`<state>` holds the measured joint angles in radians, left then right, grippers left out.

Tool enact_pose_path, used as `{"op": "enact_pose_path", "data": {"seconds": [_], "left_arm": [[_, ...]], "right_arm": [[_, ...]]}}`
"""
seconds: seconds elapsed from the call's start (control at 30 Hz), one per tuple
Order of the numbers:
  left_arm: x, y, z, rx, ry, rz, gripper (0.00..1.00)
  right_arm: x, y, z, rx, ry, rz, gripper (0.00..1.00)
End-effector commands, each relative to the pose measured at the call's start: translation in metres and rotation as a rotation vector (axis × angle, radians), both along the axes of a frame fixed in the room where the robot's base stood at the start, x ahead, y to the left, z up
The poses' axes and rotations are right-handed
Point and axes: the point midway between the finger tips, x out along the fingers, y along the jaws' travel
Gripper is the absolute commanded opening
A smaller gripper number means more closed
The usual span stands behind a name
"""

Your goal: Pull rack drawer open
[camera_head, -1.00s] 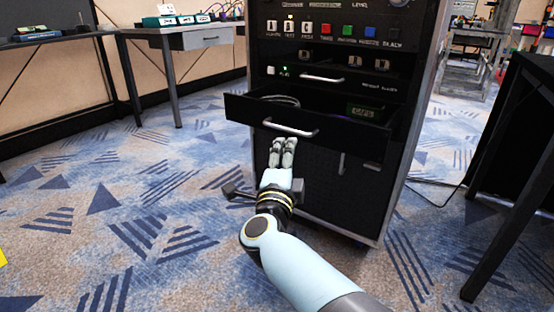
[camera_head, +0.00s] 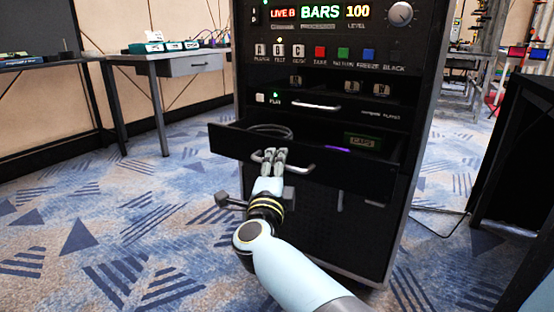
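The black rack drawer (camera_head: 225,140) stands out from the front of the equipment rack, partly open. Its silver bar handle (camera_head: 304,169) runs across the drawer front. My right gripper (camera_head: 274,156) is at the handle, its fingers side by side and overlapping the bar's left part. The fingers hide that part, and I cannot tell whether they are closed around it. A coiled cable (camera_head: 268,130) and a small box with green lettering (camera_head: 362,142) lie in the drawer. My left gripper is not in view.
The rack (camera_head: 335,232) has lit displays and coloured buttons above the drawer, and another silver handle (camera_head: 316,106). A grey desk (camera_head: 190,66) stands at the back left. A black table (camera_head: 520,150) is close on the right. Carpet left of the rack is clear.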

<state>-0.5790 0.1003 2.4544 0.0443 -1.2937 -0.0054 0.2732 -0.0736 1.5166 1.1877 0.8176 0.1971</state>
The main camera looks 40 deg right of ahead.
Motion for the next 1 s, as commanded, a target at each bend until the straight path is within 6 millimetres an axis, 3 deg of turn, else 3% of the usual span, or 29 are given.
{"op": "enact_pose_path", "data": {"seconds": [0.27, 0.53, 1.0], "left_arm": [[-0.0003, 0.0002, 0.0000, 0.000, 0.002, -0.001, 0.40], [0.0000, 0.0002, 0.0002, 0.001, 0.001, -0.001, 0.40], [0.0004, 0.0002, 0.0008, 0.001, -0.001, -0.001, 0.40]], "right_arm": [[-0.0001, -0.0004, 0.0000, -0.001, 0.001, 0.000, 0.34], [-0.0001, -0.0004, 0.0000, -0.001, 0.001, 0.000, 0.00], [-0.0006, 0.0002, -0.0012, 0.001, 0.003, -0.001, 0.00]]}}
